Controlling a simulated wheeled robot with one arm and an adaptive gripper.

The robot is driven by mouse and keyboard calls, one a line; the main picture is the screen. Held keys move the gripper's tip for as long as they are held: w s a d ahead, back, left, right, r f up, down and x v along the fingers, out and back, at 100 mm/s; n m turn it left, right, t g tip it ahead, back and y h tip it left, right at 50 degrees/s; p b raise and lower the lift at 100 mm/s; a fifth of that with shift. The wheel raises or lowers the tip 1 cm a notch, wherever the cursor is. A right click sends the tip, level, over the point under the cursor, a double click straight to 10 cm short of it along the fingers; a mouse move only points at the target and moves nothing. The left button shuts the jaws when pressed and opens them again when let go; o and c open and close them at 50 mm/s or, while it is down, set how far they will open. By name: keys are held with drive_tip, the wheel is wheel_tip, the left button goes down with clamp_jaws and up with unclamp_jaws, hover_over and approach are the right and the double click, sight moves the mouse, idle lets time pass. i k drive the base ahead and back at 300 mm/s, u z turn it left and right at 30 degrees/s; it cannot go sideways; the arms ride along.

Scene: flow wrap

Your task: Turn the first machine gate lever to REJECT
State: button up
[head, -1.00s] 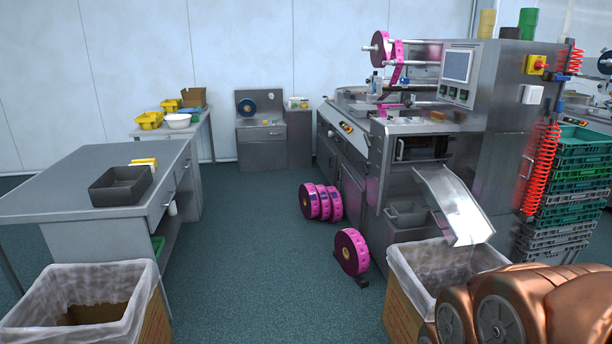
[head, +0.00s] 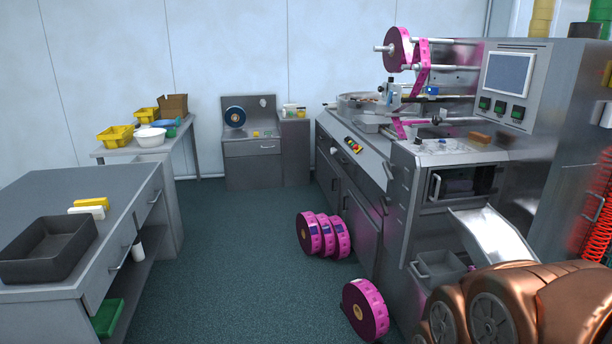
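The first machine (head: 560,140) is a grey wrapping machine at the right, with a screen, several green buttons and a pink film reel on top. A metal discharge chute (head: 487,236) slopes out of its front opening. I cannot make out the gate lever or its REJECT mark for certain. A pale bar handle (head: 435,187) shows at the left of the opening, but I cannot tell what it works. My copper-coloured arm covers the lower right, in front of the chute's lower end. My gripper is not in view.
Pink film reels stand on the floor, several in a row (head: 322,235) and one nearer (head: 366,309). A grey workbench (head: 90,180) with a dark tray (head: 48,250) is at the left.

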sight(382, 200)
drive_tip(key=u, duration=0.05)
drive_tip(key=i, duration=0.4)
drive_tip(key=u, duration=0.5)
drive_tip(key=i, duration=2.5)
drive_tip(key=z, duration=0.45)
